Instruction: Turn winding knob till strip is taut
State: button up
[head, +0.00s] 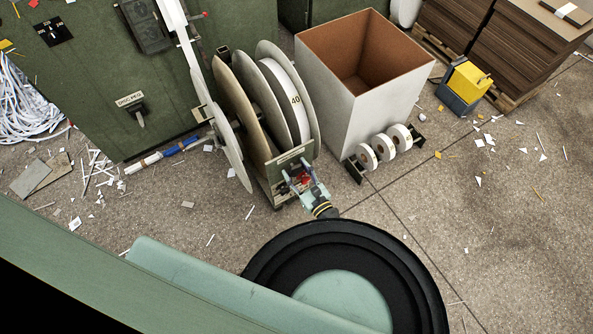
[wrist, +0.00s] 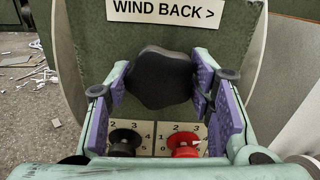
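The winding knob (wrist: 158,80) is black and lobed, on a green panel under a "WIND BACK >" label. My gripper (wrist: 160,84) has its purple finger pads on both sides of the knob, with no clear gap, and looks shut on it. In the head view my gripper (head: 303,182) is at the front of the green reel stand (head: 290,155), and it hides the knob there.
Below the knob are a black dial (wrist: 124,142) and a red dial (wrist: 186,144) on numbered plates. A tall open bin (head: 335,110) and small white rolls (head: 384,147) stand right of the reels. A green cabinet (head: 90,90) is at left. Paper scraps litter the floor.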

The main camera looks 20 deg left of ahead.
aim_at(297, 168)
jog(key=c, duration=0.6)
jog(key=shift+r+m+p, duration=0.15)
jog(key=shift+m+p, duration=0.3)
jog(key=shift+m, duration=0.05)
jog(key=shift+c, duration=0.2)
jog(key=shift+m, duration=0.3)
jog(key=o, duration=1.2)
jog(key=shift+c, duration=0.2)
notch_tip(297, 168, up, 10)
jog(key=shift+f, duration=0.1)
